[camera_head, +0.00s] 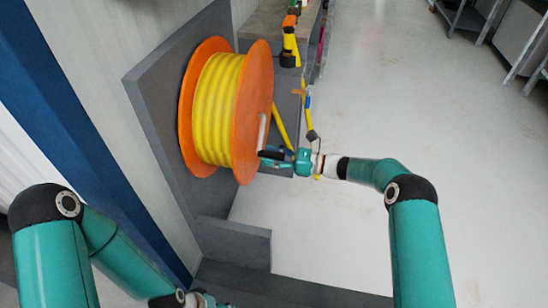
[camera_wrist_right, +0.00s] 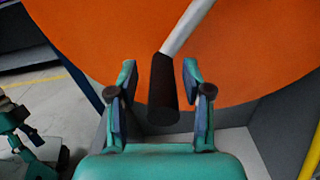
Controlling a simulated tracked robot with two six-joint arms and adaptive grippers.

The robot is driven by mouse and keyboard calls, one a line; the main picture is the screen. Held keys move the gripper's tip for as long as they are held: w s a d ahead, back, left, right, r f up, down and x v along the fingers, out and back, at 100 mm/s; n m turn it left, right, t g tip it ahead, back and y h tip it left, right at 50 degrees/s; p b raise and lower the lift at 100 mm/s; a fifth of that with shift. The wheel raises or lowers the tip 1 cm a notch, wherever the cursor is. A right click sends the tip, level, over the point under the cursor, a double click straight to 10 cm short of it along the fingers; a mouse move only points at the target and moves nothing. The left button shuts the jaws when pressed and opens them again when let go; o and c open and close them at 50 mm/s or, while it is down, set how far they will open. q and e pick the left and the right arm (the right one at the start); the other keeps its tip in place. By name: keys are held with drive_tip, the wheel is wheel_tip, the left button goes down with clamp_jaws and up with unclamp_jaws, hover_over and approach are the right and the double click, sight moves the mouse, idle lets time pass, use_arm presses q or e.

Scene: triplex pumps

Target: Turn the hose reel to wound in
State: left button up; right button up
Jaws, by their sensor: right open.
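The hose reel has orange side discs (camera_head: 254,110) and a wound yellow hose (camera_head: 215,108), and is mounted on a grey panel. In the right wrist view its orange disc (camera_wrist_right: 110,40) fills the background. A crank handle with a pale arm (camera_wrist_right: 187,28) and a black grip (camera_wrist_right: 163,90) stands between the fingers of my right gripper (camera_wrist_right: 160,95). The fingers are open on either side of the grip, with gaps showing. In the head view my right gripper (camera_head: 272,156) is at the disc's lower right edge. My left gripper (camera_head: 195,300) shows only partly at the bottom edge.
A grey panel (camera_head: 150,95) backs the reel, and a grey block (camera_head: 235,243) stands below it. A yellow and black tool (camera_head: 290,45) stands on a bench behind. Open pale floor (camera_head: 440,130) lies to the right, with shelving at the far right.

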sight(248, 148)
drive_tip(key=shift+a, duration=0.15)
drive_tip(key=shift+c, duration=0.4)
clamp_jaws()
drive_tip(key=shift+d, duration=0.45)
drive_tip(key=shift+s+a+r, duration=0.1)
drive_tip(key=shift+a, duration=0.25)
drive_tip(key=shift+s+a+r+m+p, duration=0.25)
drive_tip(key=shift+r+m+p, duration=0.2)
drive_tip(key=shift+p, duration=0.4)
drive_tip(key=r+m+p, duration=0.1)
drive_tip(key=s+r+m+p, duration=0.1)
drive_tip(key=p, duration=0.1)
drive_tip(key=shift+s+a+m+p, duration=0.25)
drive_tip(key=shift+a+m+p, duration=0.05)
drive_tip(key=shift+m, duration=0.05)
drive_tip(key=shift+s+a+r+m+p, duration=0.1)
drive_tip(key=shift+s+r+m+p, duration=0.1)
drive_tip(key=shift+r+m+p, duration=0.3)
drive_tip(key=shift+s+a+r+m+p, duration=0.1)
drive_tip(key=shift+s+r+m+p, duration=0.1)
drive_tip(key=shift+r+m+p, duration=0.25)
drive_tip(key=shift+s+r+p, duration=0.15)
drive_tip(key=shift+r+p, duration=0.25)
drive_tip(key=shift+p, duration=0.1)
